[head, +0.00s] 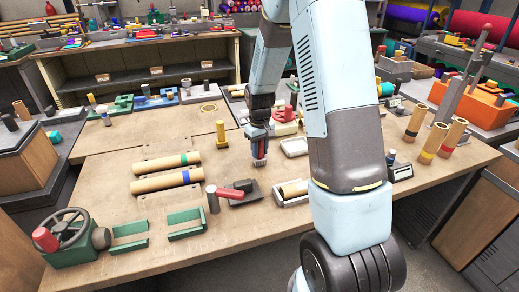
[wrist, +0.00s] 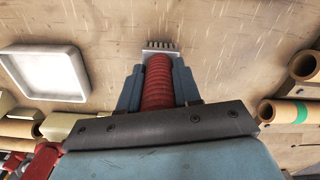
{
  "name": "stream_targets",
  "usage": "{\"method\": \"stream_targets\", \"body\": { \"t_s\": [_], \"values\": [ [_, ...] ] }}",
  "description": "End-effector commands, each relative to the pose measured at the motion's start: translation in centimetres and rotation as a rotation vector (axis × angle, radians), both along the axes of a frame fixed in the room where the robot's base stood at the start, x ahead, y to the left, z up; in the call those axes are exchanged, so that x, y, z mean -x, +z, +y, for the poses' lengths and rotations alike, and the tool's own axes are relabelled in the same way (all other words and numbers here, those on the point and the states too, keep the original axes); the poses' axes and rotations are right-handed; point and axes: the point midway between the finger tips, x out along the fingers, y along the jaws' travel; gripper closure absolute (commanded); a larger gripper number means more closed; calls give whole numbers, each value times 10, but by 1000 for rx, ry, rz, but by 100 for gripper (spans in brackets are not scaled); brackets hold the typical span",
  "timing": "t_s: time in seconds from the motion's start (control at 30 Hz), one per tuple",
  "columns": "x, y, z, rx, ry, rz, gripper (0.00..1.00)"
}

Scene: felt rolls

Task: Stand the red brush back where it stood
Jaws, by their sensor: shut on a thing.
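The red brush (wrist: 158,82) has a ribbed red handle and a pale grey toothed end. In the wrist view it lies between the two blue-grey fingers of my gripper (wrist: 158,88), which is shut on it. The toothed end points away from my gripper, over bare wooden tabletop. In the head view my gripper (head: 259,150) points down over the middle of the table, and only a little red shows between the fingers. I cannot tell whether the brush touches the table. No marked spot for the brush is clear to me.
A white tray (head: 294,147) is right of my gripper; it also shows in the wrist view (wrist: 48,73). Banded tubes lie on the left (head: 166,181) and several stand at right (head: 435,140). A red-handled tool (head: 232,193) is nearer. Bare tabletop (head: 110,165) lies left.

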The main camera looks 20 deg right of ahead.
Motion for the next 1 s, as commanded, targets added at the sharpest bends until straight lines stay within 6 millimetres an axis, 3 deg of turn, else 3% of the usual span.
{"method": "stream_targets", "body": {
  "t_s": [0.47,0.5,0.8,1.0],
  "values": [
    [0,-6,0,0,0,0,100],
    [0,-6,0,0,0,-1,65],
    [0,-6,0,0,0,0,38],
    [0,-6,0,0,0,0,38]
  ]
}}
